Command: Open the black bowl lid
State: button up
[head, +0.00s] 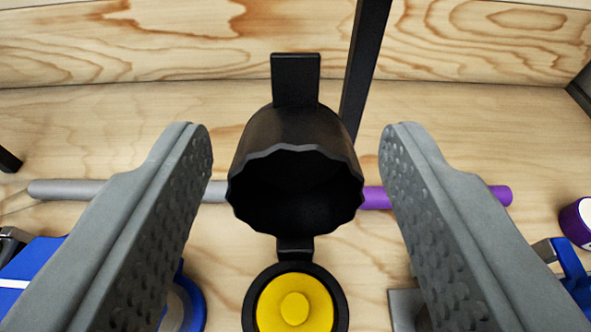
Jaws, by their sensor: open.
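The black bowl (296,135) is in the middle of the head view. Its dark, hollow mouth with a wavy rim faces me, and a flat black tab sticks up from its top. A short black piece below joins it to, or lies against, a black ring (250,300) around a yellow round part (295,305). I cannot tell which black part is the lid. My gripper (297,140) is open, with one grey finger on each side of the bowl and a visible gap to each.
A rod, grey at left (75,190) and purple at right (490,196), runs behind the bowl. A black bar (367,60) rises behind it. Blue parts (30,275) lie at lower left and others (573,270) at lower right. A purple roll (578,222) is at the right edge. Wooden boards form the background.

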jog(key=v, duration=0.9)
jog(key=shift+s, duration=0.45)
jog(key=shift+r, duration=0.1)
